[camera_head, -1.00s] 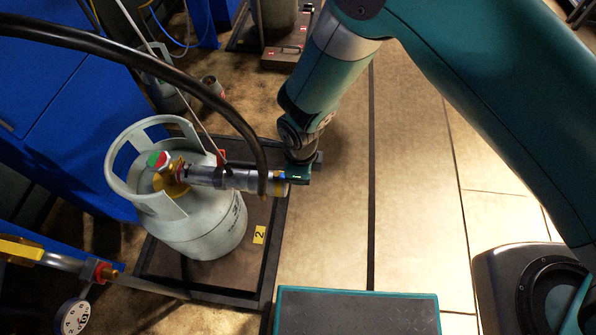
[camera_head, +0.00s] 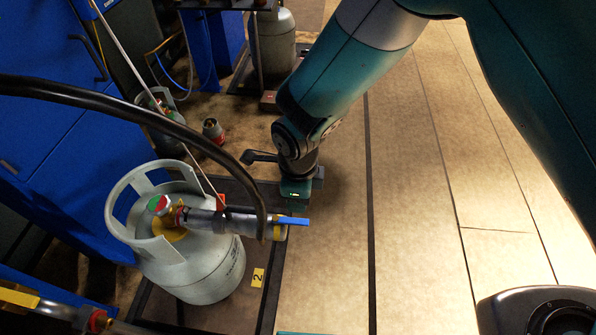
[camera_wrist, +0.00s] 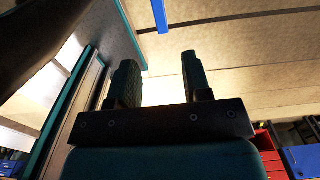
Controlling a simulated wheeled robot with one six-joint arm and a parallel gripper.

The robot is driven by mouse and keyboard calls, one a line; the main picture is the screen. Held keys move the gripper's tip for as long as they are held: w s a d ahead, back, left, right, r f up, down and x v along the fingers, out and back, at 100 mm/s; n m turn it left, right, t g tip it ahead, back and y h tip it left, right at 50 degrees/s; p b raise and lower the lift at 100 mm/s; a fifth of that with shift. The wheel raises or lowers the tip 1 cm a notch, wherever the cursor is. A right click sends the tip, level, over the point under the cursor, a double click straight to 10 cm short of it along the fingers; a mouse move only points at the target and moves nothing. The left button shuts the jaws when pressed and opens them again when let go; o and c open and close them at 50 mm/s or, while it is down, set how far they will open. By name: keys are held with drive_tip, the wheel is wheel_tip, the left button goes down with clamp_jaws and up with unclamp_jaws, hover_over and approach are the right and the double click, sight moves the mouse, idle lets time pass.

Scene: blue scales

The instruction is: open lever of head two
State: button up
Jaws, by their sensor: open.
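A grey gas cylinder (camera_head: 196,262) stands on the dark scale platform (camera_head: 262,305) bearing a yellow label "2" (camera_head: 257,278). A silver filling head (camera_head: 232,221) is attached to its valve (camera_head: 165,208). The blue lever (camera_head: 293,221) sticks out to the right from the head's end. It also shows at the top of the wrist view (camera_wrist: 159,15), beyond the fingertips. My gripper (camera_head: 295,192) is just above the lever in the head picture, apart from it. In the wrist view my gripper (camera_wrist: 158,72) shows two separated fingers with nothing between them.
A thick black hose (camera_head: 150,110) arches over the cylinder to the filling head. Blue cabinets (camera_head: 75,160) stand at the left. A smaller cylinder (camera_head: 160,125) and another cylinder (camera_head: 272,45) stand farther back. Floor to the right of the scale is clear.

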wheel_tip(320, 180, up, 7)
drive_tip(key=shift+p, duration=0.3)
idle(0.4)
drive_tip(key=s+d+r+n+y, duration=0.1)
drive_tip(key=d+r+n, duration=0.4)
drive_tip(key=r+n, duration=0.15)
drive_tip(key=s+d+r+n+y, duration=0.1)
drive_tip(key=s+d+r+n, duration=0.1)
drive_tip(key=d+r+n, duration=0.45)
drive_tip(key=s+d+r+n+y, duration=0.2)
drive_tip(key=s+d+r+n, duration=0.4)
drive_tip(key=s+r+n, duration=0.45)
wheel_tip(320, 180, up, 12)
drive_tip(key=n+p, duration=0.2)
drive_tip(key=p, duration=1.1)
drive_tip(key=shift+w+f, duration=0.15)
drive_tip(key=shift+w, duration=0.25)
